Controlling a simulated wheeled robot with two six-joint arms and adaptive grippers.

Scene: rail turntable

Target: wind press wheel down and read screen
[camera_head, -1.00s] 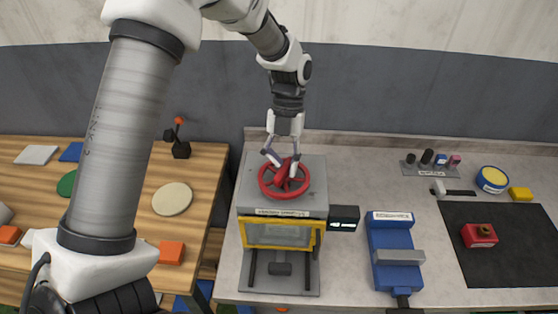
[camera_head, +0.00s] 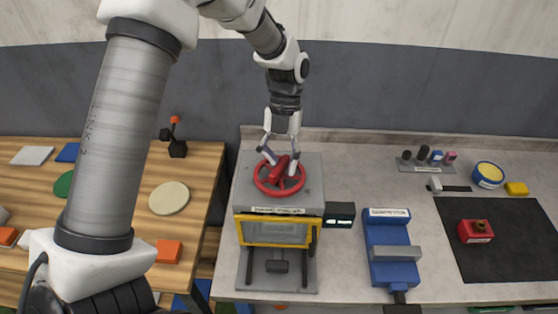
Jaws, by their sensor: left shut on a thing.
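The red press wheel (camera_head: 258,185) lies flat on top of the grey press (camera_head: 309,181). My left gripper (camera_head: 280,168) reaches down from above, its two fingers shut on the raised red bar across the middle of the wheel. A yellow-framed clear guard (camera_head: 239,229) covers the upper front of the press, and a dark block (camera_head: 278,267) shows below it between the posts. The small dark screen (camera_head: 340,215) is on the right side of the press; faint light marks show on it, too small to read. My right gripper is out of view.
A blue device with a grey block (camera_head: 390,235) stands right of the press. A wooden table (camera_head: 205,160) with flat pieces is at left.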

